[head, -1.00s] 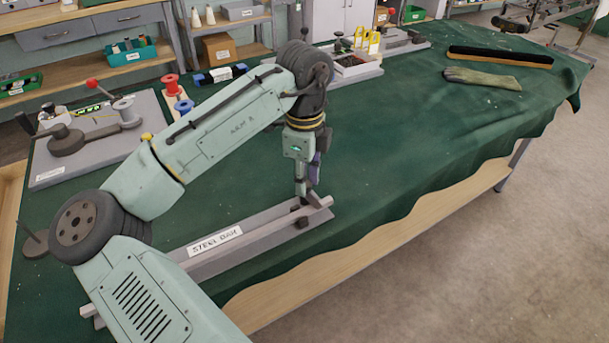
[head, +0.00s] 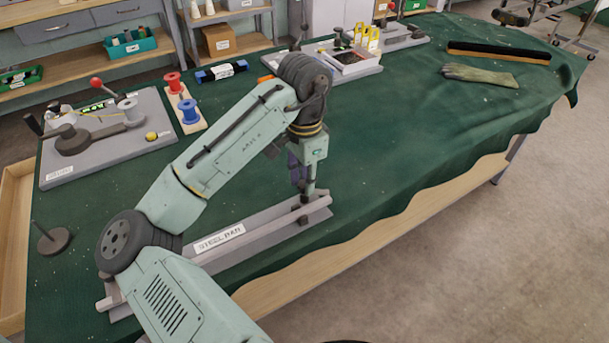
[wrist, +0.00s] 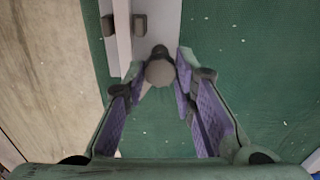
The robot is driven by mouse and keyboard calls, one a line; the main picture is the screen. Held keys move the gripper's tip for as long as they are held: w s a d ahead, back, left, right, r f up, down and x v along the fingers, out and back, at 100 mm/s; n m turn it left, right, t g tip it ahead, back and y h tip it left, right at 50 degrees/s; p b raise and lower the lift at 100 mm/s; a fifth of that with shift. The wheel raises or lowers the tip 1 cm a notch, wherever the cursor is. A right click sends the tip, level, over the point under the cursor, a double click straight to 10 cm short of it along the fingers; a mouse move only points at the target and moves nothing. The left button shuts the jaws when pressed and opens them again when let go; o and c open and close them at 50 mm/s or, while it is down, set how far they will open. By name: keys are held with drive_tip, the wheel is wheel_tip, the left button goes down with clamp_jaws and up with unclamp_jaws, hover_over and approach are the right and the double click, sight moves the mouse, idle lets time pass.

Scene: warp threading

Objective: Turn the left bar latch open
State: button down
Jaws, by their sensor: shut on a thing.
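The steel bar fixture (head: 263,240) lies along the near edge of the green table, with a "STEEL BAR" label (head: 220,238) on its side. My gripper (head: 304,198) points down at its right end in the head view. In the wrist view my gripper (wrist: 161,64) has its purple-padded fingers closed around a round grey latch knob (wrist: 160,73) beside the pale bar (wrist: 122,38). Two dark blocks, one at each side of the bar, show near the knob. My arm hides part of the fixture's left end. The latch's exact angle is hard to tell.
A grey board with a crank and lever (head: 105,140), a stand with red and blue spools (head: 186,108) and a tray (head: 350,62) stand farther back. A glove (head: 480,76) and a brush (head: 500,54) lie at the right. The table's middle is clear.

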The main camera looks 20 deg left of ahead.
drive_tip(key=n, duration=0.6)
drive_tip(key=shift+n, duration=0.4)
idle(0.3)
drive_tip(key=c, duration=1.3)
unclamp_jaws()
wheel_tip(320, 180, up, 12)
